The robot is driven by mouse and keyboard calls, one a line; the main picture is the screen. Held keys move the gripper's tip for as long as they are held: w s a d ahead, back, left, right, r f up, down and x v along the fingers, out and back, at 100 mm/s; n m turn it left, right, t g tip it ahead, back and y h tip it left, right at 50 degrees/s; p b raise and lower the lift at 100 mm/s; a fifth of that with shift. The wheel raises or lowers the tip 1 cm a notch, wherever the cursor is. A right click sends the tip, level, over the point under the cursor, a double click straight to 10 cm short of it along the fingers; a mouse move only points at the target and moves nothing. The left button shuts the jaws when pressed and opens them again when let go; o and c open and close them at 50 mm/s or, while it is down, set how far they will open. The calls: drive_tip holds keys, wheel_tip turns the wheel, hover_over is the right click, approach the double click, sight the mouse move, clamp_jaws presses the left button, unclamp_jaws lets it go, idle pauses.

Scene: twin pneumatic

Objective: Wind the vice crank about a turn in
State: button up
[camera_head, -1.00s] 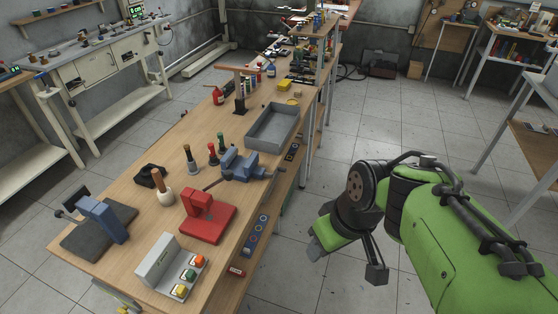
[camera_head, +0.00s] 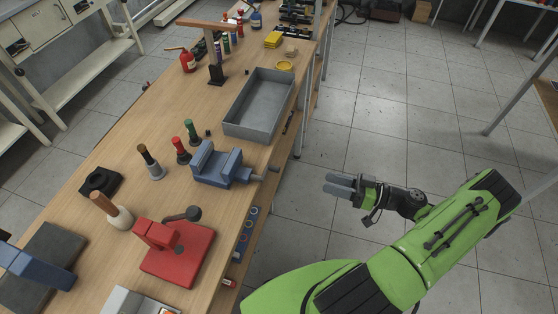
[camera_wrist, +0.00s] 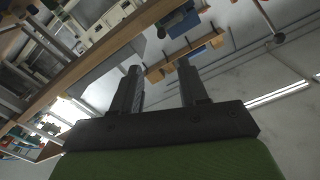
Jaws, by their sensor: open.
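The blue-grey vice (camera_head: 217,165) stands on the wooden bench near its right edge in the head view. A grey screw end (camera_head: 262,177) sticks out from its right side, towards my gripper; I cannot clearly make out the crank's arm and handle. My gripper (camera_head: 330,184) is to the right of the vice, clear of the bench and over the floor, with its fingers pointing left. It touches nothing. In the wrist view its two dark fingers (camera_wrist: 160,82) stand apart with nothing between them. I cannot pick out the vice in that view.
A grey tray (camera_head: 259,103) lies behind the vice. A red device (camera_head: 178,250) with a dark knob stands in front of it. Several coloured bottles and handles (camera_head: 181,151) are to its left. The floor right of the bench (camera_head: 390,120) is free.

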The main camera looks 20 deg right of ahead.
approach(265, 174)
drive_tip(key=w+a, duration=0.3)
drive_tip(key=w, duration=0.3)
drive_tip(key=shift+a+f, duration=0.2)
drive_tip(key=shift+f, duration=0.15)
drive_tip(key=shift+c, duration=0.3)
clamp_jaws()
